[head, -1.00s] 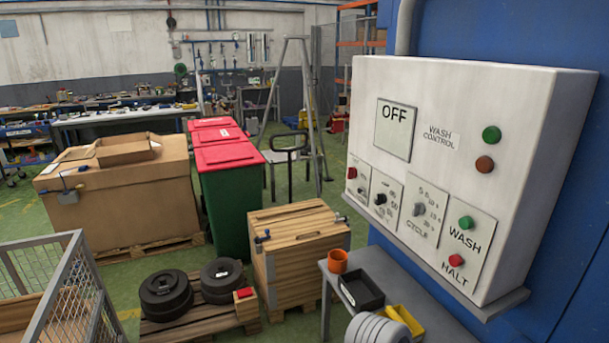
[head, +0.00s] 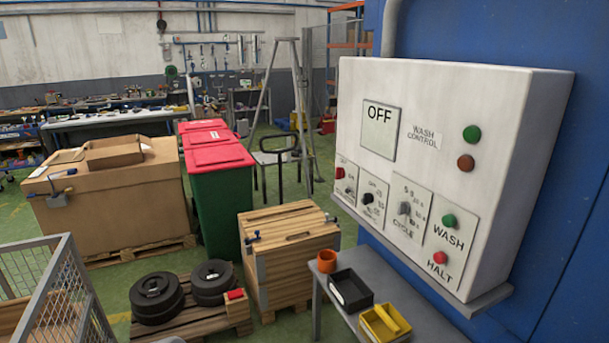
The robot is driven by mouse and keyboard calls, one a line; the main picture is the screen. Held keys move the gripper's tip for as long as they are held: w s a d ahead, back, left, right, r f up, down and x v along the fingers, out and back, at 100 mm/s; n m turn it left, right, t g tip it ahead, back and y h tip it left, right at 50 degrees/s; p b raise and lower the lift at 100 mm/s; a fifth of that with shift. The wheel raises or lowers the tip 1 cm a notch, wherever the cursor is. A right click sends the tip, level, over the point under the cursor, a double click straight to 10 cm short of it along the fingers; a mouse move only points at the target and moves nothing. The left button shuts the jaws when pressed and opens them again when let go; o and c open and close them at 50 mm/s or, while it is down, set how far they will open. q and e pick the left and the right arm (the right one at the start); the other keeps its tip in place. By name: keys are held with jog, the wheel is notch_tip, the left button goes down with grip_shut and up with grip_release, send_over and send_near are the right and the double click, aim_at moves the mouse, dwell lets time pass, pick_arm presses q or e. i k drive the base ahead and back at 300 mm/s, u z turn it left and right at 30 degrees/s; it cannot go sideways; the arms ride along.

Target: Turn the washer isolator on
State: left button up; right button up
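The white wash control box (head: 455,100) is mounted against a blue wall at the right. Its square display (head: 379,130) reads OFF. A row of plates runs along the lower front. The leftmost plate has a small red knob (head: 339,173); its lettering is too small to read, so I cannot tell for sure that it is the isolator or how it is set. Beside it are a black knob (head: 367,198) and a grey CYCLE knob (head: 405,208). A green WASH button (head: 449,220) sits above a red HALT button (head: 439,258). Neither gripper is in view.
A grey bench (head: 420,318) below the box holds an orange cup (head: 327,261), a black tray (head: 351,290) and a yellow tray (head: 372,326). A wooden crate (head: 290,265) stands left of it. A wire cage (head: 82,300) is at lower left. Green floor shows between.

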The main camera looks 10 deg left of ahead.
aim_at(340, 173)
jog(key=u, duration=0.85)
jog(key=i, duration=1.15)
jog(key=u, duration=0.4)
jog(key=i, duration=1.65)
jog(key=z, duration=0.95)
